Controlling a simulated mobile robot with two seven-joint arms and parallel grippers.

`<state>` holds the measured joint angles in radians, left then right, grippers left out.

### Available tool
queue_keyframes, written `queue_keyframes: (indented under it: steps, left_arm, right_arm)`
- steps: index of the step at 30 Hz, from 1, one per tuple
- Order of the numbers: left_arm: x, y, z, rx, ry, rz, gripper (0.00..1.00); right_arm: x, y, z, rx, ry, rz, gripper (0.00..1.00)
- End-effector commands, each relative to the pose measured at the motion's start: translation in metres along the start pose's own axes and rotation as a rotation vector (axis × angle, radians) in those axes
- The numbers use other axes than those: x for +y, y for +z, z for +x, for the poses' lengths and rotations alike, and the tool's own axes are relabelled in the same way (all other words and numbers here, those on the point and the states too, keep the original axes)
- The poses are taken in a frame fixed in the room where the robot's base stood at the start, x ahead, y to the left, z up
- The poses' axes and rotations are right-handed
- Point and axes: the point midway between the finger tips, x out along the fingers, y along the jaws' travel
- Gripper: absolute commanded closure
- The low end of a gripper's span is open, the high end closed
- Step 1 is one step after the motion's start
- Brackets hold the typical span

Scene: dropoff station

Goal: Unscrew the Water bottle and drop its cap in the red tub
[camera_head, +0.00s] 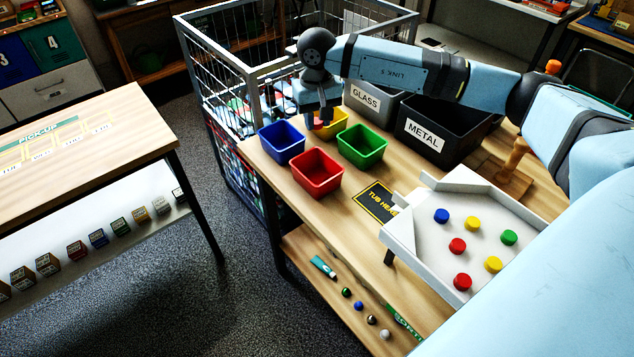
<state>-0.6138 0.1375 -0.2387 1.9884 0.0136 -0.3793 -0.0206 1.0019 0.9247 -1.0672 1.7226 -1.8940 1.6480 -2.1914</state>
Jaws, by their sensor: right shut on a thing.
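The red tub (317,183) stands open on the wooden table, in front of the other tubs. My right gripper (323,119) points down from the arm that comes in from the right. In the picture its fingertips overlap the yellow tub (338,126), behind the red tub. I cannot make out the Water bottle. Several loose round caps in blue, yellow, red and green lie in a white tray (471,193) at the right. My left gripper is not in view.
A blue tub (281,142) and a green tub (362,146) stand beside the red one. GLASS (367,99) and METAL (427,137) bins stand behind. A wire cage (230,85) borders the table's far left. Small items lie on the lower shelf (325,285).

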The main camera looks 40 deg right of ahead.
Motion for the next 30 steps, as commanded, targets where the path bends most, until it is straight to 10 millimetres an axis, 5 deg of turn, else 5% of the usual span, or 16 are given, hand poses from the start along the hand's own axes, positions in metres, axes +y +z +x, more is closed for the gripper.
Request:
queue_keyframes:
  steps: [13, 30]
  left_arm:
    - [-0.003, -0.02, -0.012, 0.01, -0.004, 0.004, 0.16]
    - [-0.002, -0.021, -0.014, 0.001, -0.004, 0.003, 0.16]
  right_arm:
    - [-0.001, 0.002, 0.115, -0.006, 0.001, -0.001, 1.0]
    - [-0.001, 0.002, 0.181, -0.003, 0.0, 0.0, 1.0]
